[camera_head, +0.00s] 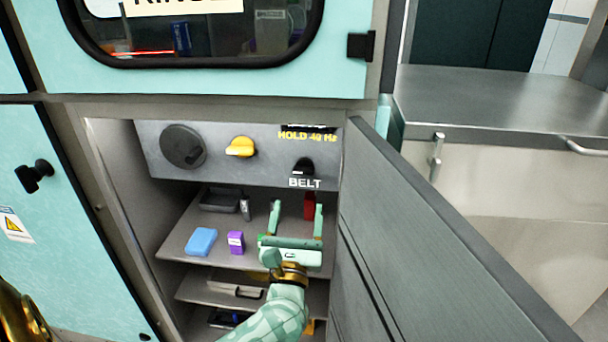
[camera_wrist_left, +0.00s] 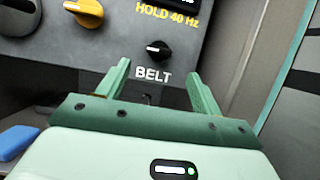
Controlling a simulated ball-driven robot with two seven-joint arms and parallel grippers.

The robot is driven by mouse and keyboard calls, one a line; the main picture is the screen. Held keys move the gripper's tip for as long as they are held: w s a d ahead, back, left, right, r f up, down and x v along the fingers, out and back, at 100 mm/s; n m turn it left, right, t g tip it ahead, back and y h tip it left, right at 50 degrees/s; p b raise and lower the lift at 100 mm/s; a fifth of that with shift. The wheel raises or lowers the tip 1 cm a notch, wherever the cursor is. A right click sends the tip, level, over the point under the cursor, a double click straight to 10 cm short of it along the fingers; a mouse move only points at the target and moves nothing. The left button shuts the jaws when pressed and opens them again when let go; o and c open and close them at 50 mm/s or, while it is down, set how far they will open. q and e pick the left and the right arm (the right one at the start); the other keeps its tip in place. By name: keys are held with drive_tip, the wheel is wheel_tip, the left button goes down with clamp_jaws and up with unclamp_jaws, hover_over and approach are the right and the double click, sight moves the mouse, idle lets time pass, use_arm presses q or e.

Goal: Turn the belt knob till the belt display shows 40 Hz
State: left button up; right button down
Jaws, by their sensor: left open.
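The black belt knob (camera_head: 303,166) sits on the grey control panel above the white word BELT. It shows larger in the left wrist view (camera_wrist_left: 158,50). Yellow letters reading HOLD 40 Hz (camera_wrist_left: 167,14) are above it. The dark belt display (camera_head: 308,128) is just above those letters, and I cannot read a figure on it. My left gripper (camera_head: 297,206) is open and empty, with its two green fingers pointing toward the panel below the knob. In the left wrist view the fingertips (camera_wrist_left: 159,70) are spread to either side of the knob and label, apart from the knob.
A yellow knob (camera_head: 240,147) and a large dark dial (camera_head: 183,147) are left on the panel. The shelf below holds a blue block (camera_head: 201,241), a purple box (camera_head: 236,242) and a red item (camera_head: 309,205) behind my fingers. The open grey door (camera_head: 420,240) stands close right of my arm.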

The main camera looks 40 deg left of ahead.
sight(303, 172)
use_arm(q)
drive_tip(key=b+x, duration=0.1)
drive_tip(key=x, duration=0.9)
drive_tip(key=c, duration=1)
